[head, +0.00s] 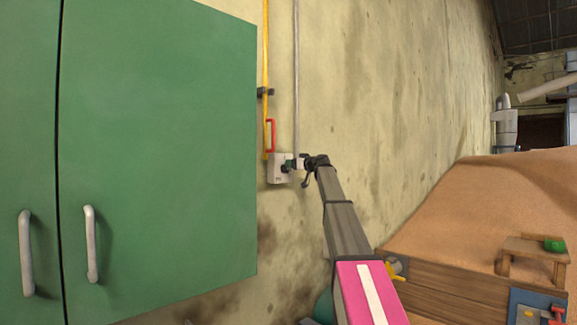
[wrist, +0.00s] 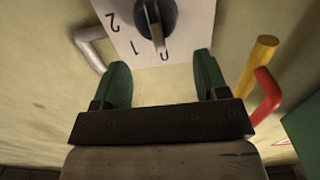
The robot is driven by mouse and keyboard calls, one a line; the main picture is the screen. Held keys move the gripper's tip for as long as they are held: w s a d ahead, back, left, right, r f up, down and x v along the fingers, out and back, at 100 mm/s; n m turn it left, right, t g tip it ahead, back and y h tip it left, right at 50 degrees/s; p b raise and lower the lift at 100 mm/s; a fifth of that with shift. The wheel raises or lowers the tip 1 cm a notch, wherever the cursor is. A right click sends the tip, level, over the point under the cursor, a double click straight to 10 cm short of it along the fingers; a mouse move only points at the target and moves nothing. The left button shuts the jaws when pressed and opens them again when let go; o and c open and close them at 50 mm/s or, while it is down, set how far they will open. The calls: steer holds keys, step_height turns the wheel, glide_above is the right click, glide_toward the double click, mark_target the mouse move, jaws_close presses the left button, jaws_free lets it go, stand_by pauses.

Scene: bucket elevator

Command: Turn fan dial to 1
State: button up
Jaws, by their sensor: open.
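The fan dial (wrist: 155,18) is a dark round knob with a raised bar on a white plate (wrist: 190,20). Dark marks read 2 and 1 at its left, with a partly cut mark, likely 0, at the bottom. The bar points down toward that bottom mark. My gripper (wrist: 162,75) is open and empty, its two green fingers spread just below the knob and apart from it. In the head view the white dial box (head: 276,174) is on the wall, with my gripper (head: 289,166) in front, hiding the knob.
A yellow pipe (head: 266,60), a grey pipe (head: 296,70) and a red handle (head: 271,122) are close around the box. A green cabinet (head: 160,140) stands at the left. A sand heap (head: 500,200) behind wooden boards is at the right.

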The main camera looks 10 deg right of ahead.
steer(key=x, duration=0.4)
steer(key=c, duration=0.9)
steer(key=shift+w+d+f+m, duration=0.15)
steer(key=shift+w+d+m, duration=0.1)
steer(key=shift+m, duration=1.2)
steer(key=shift+w+d+f+m, duration=0.1)
steer(key=shift+d+f+m, duration=0.1)
steer(key=shift+m, duration=1.2)
steer(key=shift+w+d+f+m, duration=0.1)
steer(key=shift+w+d+m, duration=0.15)
steer(key=shift+m, duration=1.2)
steer(key=o, duration=0.9)
